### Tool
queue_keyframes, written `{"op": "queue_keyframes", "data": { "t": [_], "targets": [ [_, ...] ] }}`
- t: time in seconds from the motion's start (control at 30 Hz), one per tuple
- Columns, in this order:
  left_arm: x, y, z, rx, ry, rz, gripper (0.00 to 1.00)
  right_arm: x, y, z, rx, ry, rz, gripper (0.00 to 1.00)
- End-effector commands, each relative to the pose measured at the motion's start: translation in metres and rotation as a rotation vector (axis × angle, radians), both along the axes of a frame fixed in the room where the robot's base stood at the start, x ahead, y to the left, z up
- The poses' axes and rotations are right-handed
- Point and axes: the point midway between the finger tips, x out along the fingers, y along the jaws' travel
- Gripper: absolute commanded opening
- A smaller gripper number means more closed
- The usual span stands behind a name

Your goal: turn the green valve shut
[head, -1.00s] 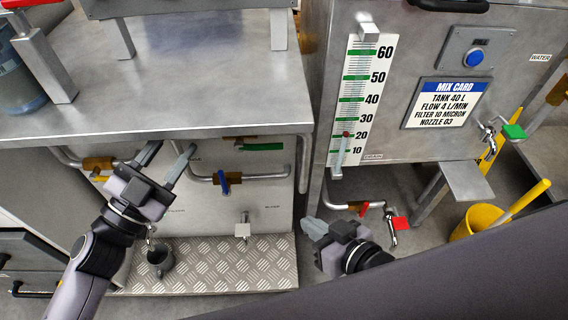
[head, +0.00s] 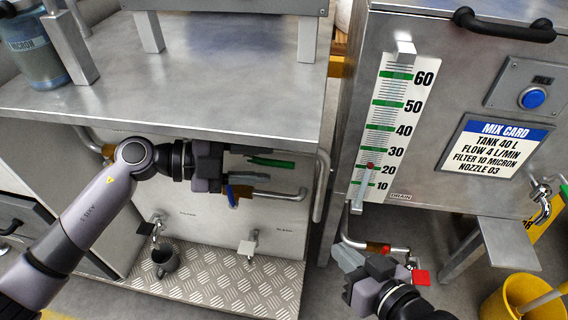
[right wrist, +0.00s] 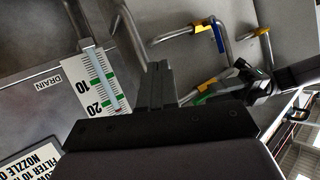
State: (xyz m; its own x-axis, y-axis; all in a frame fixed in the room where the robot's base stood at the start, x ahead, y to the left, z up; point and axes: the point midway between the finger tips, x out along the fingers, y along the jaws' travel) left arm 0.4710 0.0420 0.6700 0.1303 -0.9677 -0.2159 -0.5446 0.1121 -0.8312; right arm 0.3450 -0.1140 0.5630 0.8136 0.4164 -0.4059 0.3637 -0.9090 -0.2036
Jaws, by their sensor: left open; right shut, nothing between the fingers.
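The green valve's lever (head: 270,162) shows under the left bench top in the head view, lying roughly level; its valve body is mostly hidden behind my gripper. My left gripper (head: 230,165) is open and points right, with its fingers close to the lever's left end. I cannot tell whether they touch it. In the right wrist view a green part (right wrist: 205,98) shows by a yellow fitting, close to my left gripper (right wrist: 252,85). My right gripper (head: 347,262) is shut and empty, low in front of the tank; its fingers (right wrist: 160,85) show in the right wrist view.
A blue valve lever (head: 232,192) hangs just below my left gripper. A red-handled tap (head: 420,277) is beside my right gripper. A bent pipe (head: 322,185) stands at the bench's right edge. A yellow bucket (head: 510,298) is at right.

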Motion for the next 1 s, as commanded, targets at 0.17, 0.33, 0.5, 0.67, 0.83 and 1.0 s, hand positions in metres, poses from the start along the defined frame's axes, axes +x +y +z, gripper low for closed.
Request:
{"op": "queue_keyframes", "data": {
  "t": [0.17, 0.33, 0.5, 0.67, 0.83, 1.0],
  "targets": [
    [0.004, -0.028, -0.007, -0.005, -0.001, 0.000, 0.42, 0.002, 0.006, -0.004, 0.038, 0.001, 0.010, 0.00],
    [0.006, -0.043, -0.010, -0.003, 0.000, 0.001, 0.42, 0.003, 0.010, -0.004, 0.061, 0.002, 0.017, 0.00],
    [0.006, -0.046, -0.010, -0.003, 0.000, 0.002, 0.42, 0.003, 0.010, -0.003, 0.067, 0.003, 0.019, 0.00],
    [0.006, -0.046, -0.010, -0.003, 0.000, 0.002, 0.39, 0.003, 0.010, -0.003, 0.067, 0.004, 0.019, 0.00],
    [0.006, -0.046, -0.010, -0.003, 0.000, 0.002, 0.00, 0.003, 0.010, -0.003, 0.067, 0.004, 0.019, 0.00],
    [0.006, -0.045, -0.009, -0.012, 0.003, 0.001, 0.00, 0.003, 0.010, -0.002, 0.066, 0.002, 0.018, 0.00]
  ]
}}
